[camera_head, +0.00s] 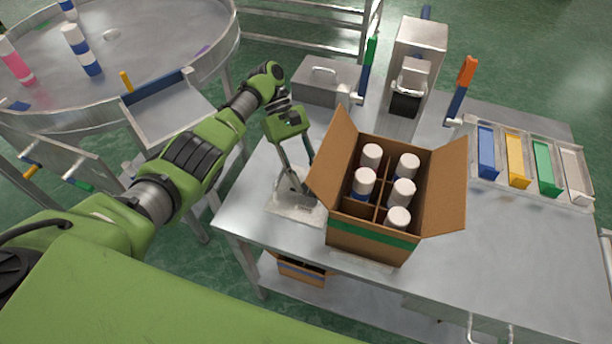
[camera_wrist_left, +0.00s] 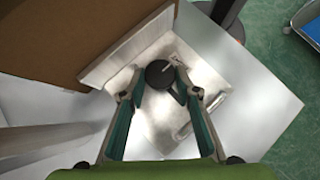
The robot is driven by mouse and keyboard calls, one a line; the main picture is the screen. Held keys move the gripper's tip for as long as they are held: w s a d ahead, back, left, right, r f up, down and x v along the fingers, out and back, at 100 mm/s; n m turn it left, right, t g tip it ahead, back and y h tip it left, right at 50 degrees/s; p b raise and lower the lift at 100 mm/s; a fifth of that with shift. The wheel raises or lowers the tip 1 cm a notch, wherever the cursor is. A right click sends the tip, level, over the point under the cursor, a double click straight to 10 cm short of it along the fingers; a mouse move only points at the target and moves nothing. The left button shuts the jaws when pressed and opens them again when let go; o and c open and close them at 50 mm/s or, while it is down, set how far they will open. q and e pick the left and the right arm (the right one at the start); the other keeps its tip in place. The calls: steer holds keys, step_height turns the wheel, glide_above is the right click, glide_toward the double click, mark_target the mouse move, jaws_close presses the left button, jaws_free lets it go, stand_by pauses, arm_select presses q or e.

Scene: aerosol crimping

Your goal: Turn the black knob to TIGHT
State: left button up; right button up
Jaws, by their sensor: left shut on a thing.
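The black knob (camera_wrist_left: 159,74) sits on a bright metal plate (camera_wrist_left: 160,130) in the left wrist view. A short pale mark shows on its top, pointing to the upper right of that view; I cannot read any TIGHT label. My left gripper (camera_wrist_left: 160,82) points down over the knob with one finger on each side, shut on it. In the head view my left gripper (camera_head: 297,188) reaches down to the plate (camera_head: 290,209) left of the open carton, and the knob is hidden there. My right gripper is not in view.
An open cardboard carton (camera_head: 372,238) with several white-capped cans stands close beside my left gripper. Behind are a metal box (camera_head: 325,92) and a press (camera_head: 418,50) with green (camera_head: 371,50) and orange (camera_head: 467,70) handles. Coloured blocks lie in trays at right. The table's front right is clear.

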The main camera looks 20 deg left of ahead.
arm_select(q)
steer(key=o, duration=1.1)
steer(key=shift+f, duration=0.15)
steer(key=shift+r, duration=0.6)
step_height(320, 180, up, 9)
steer(key=shift+f, duration=0.1)
